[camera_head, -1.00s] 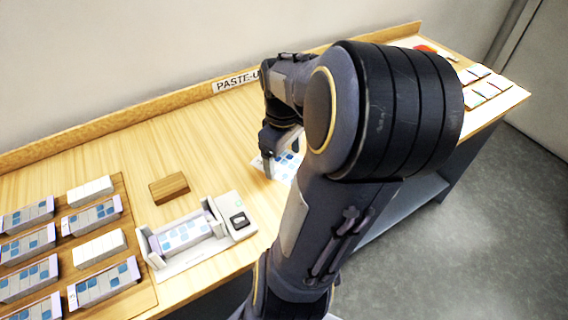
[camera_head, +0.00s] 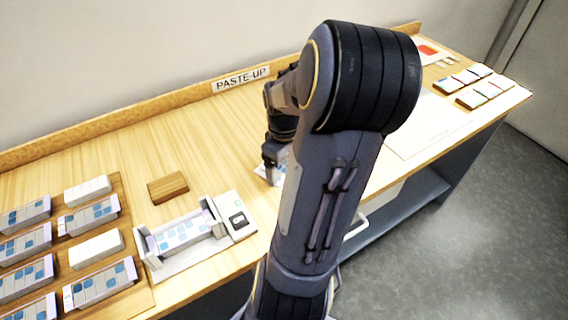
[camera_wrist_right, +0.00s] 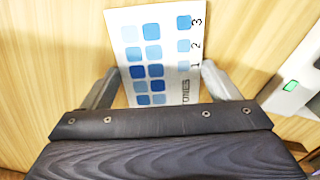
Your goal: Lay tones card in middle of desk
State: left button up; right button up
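The tones card (camera_wrist_right: 158,62), white with blue squares, the numbers 1, 2, 3 and the word TONES, shows in the right wrist view. In the head view only a part of the card (camera_head: 278,170) shows, on the desk (camera_head: 215,140), beside my right gripper (camera_head: 268,172); my arm hides the rest. In the right wrist view the two fingers of my right gripper (camera_wrist_right: 161,80) stand wide apart, one on each side of the card. I see a narrow gap at the left finger; contact at the right finger is unclear. My left gripper is out of view.
A white holder (camera_head: 190,240) with cards in it stands front left of the gripper. A brown wooden block (camera_head: 168,187) lies behind it. A board (camera_head: 130,200) with several card stacks is at the left. A white sheet (camera_head: 425,125) and small cards (camera_head: 482,90) lie at the right.

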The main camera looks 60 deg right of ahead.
aim_at(284, 172)
jog(key=o, duration=0.4)
jog(key=shift+c, duration=0.2)
jog(key=shift+r, duration=0.2)
notch_tip(284, 172, up, 12)
jog(key=p, duration=0.2)
jog(key=shift+f, duration=0.1)
